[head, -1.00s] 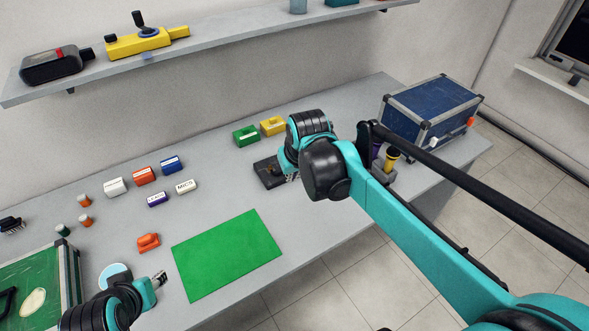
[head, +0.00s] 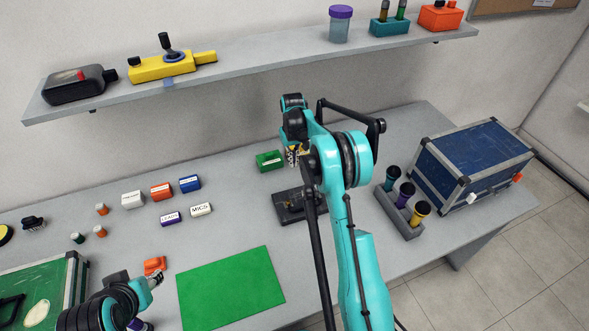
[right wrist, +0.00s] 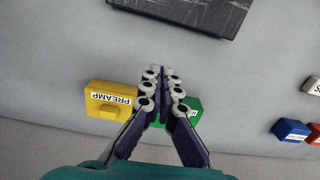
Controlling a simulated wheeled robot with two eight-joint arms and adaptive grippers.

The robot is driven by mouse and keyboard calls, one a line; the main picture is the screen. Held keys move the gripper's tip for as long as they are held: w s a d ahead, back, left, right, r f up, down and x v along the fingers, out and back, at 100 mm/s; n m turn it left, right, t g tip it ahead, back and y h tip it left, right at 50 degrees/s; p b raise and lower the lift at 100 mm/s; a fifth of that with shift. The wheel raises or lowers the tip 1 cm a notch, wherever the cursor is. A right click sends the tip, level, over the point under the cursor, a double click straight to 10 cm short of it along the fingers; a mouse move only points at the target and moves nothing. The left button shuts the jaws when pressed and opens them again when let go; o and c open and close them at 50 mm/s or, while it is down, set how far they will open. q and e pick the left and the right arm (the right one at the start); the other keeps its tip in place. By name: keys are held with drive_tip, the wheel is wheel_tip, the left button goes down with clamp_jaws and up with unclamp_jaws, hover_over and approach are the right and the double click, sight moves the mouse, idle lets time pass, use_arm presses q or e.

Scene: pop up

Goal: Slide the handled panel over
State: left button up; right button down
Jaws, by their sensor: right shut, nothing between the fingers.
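I cannot tell for sure which thing is the handled panel. A dark flat slab (head: 290,208) lies on the table under my right arm, partly covered by it. Its edge shows at the top of the right wrist view (right wrist: 190,14). My right gripper (head: 293,155) is shut and empty, above the table's back. A green case (head: 45,290) with a black handle is cut off at the left. My left gripper (head: 156,279) is beside it, small and unclear.
A green mat (head: 230,287) lies at the front. Several labelled blocks, such as a blue one (head: 190,183), stand behind it. A grey holder (head: 398,218) with coloured tubes and a blue chest (head: 472,165) are at the right. A shelf (head: 270,60) hangs above.

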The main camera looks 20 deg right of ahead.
sight(293, 181)
wheel_tip(293, 181, down, 9)
drive_tip(key=b, duration=0.3)
drive_tip(key=shift+f, duration=0.1)
drive_tip(key=s, duration=0.2)
drive_tip(key=s+b, duration=0.1)
drive_tip(key=s, duration=0.1)
drive_tip(key=shift+a+r, duration=0.15)
drive_tip(key=shift+r, duration=0.15)
use_arm(q)
wheel_tip(293, 181, down, 4)
drive_tip(key=shift+f, duration=0.2)
